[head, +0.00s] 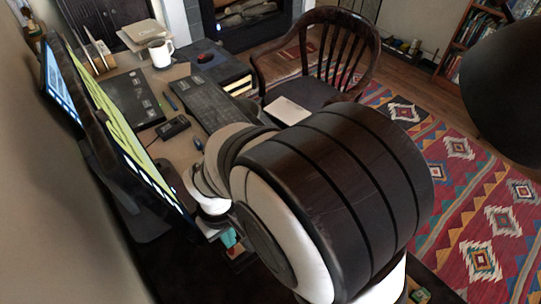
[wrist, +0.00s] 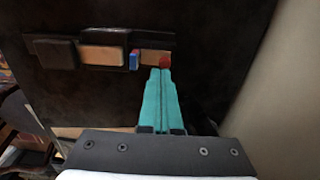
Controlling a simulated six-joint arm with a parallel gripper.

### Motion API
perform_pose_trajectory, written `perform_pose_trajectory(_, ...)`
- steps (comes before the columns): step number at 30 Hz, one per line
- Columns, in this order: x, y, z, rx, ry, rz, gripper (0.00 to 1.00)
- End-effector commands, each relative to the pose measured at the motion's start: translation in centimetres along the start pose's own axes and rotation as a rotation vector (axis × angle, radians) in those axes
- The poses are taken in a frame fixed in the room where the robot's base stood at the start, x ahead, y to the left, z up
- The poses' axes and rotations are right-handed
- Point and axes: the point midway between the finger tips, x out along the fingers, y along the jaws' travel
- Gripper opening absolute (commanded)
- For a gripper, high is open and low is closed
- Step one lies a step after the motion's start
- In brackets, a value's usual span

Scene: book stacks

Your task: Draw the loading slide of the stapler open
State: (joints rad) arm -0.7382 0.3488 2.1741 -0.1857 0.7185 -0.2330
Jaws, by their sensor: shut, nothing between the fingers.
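In the wrist view a long, low dark item with tan sections (wrist: 103,56) lies on a dark surface. It may be the stapler, but I cannot make out a clear stapler shape or its loading slide. A dark block (wrist: 56,52) forms its left end. A small blue and red piece (wrist: 134,60) sits near its middle, and a round red piece (wrist: 164,62) is near its right end. My gripper (wrist: 160,74) has teal fingers that are together, with the tips just below the red piece. Whether they touch it is unclear. In the head view my arm hides most of the gripper (head: 229,238).
The desk holds a monitor (head: 125,135), a keyboard (head: 203,100), a white mug (head: 161,53) and a small black device (head: 173,127). A wooden chair (head: 318,50) stands beyond my arm. A pale wall (wrist: 285,85) rises close on the right in the wrist view.

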Motion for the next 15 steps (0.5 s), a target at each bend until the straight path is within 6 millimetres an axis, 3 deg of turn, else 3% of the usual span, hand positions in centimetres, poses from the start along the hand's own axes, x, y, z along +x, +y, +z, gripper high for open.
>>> perform_pose_trajectory(15, 0.42, -0.01, 0.01, 0.0, -0.001, 0.0, 0.0)
